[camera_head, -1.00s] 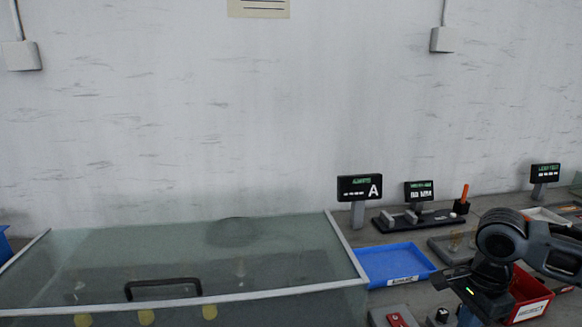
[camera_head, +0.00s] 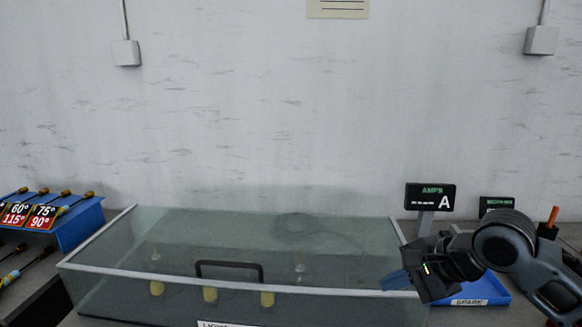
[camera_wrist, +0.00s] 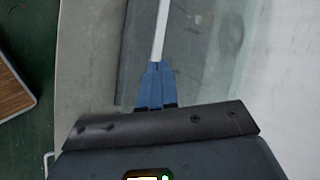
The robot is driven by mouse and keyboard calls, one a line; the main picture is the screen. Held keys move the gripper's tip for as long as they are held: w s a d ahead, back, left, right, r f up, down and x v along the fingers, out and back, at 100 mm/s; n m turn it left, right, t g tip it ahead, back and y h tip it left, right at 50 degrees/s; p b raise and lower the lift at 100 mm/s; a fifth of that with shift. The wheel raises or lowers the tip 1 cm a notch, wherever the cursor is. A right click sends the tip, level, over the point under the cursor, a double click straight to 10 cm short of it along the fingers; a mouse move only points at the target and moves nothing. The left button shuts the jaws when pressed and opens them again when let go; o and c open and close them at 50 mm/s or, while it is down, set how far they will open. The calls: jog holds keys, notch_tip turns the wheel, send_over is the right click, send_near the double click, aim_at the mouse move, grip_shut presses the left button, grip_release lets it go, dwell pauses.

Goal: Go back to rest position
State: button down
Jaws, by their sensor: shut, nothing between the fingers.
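My gripper (camera_head: 396,281) is at the right of the head view, with its blue fingers pointing left. It overlaps the right end of the glass-topped case (camera_head: 160,274) in the picture; I cannot tell whether they touch. In the wrist view the blue fingers (camera_wrist: 156,84) are together with nothing held between them. The pale metal edge of the case (camera_wrist: 162,30) runs up from just beyond the fingertips there.
The case has a black handle (camera_head: 230,264). A blue rack (camera_head: 70,226) with angle-labelled tools stands at left.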

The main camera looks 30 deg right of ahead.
jog(key=w+a+r+n+t+y, duration=0.1)
jog(key=w+a+r+t, duration=0.2)
jog(key=a+r+t, duration=0.5)
jog(key=w+a+r+n+t+y, duration=0.1)
jog(key=w+a+r+t, duration=0.35)
jog(key=a, duration=0.75)
jog(key=s+a+f+n+g+h, duration=0.1)
jog(key=s+f+n+g+h, duration=0.15)
jog(key=s+f, duration=0.55)
jog(key=s+a+f+n+g+h, duration=0.15)
jog(key=s+f+h, duration=0.3)
jog(key=s, duration=0.75)
jog(key=s+d+f+n+y, duration=0.1)
jog(key=s+d+n, duration=0.2)
jog(key=s+n, duration=0.3)
jog(key=s+d+f+n+g+y, duration=0.1)
jog(key=s+d+n, duration=0.2)
jog(key=s, duration=1.1)
jog(key=n, duration=0.3)
jog(key=shift+s, duration=0.15)
jog(key=shift+d+g, duration=0.1)
jog(key=shift+g, duration=0.15)
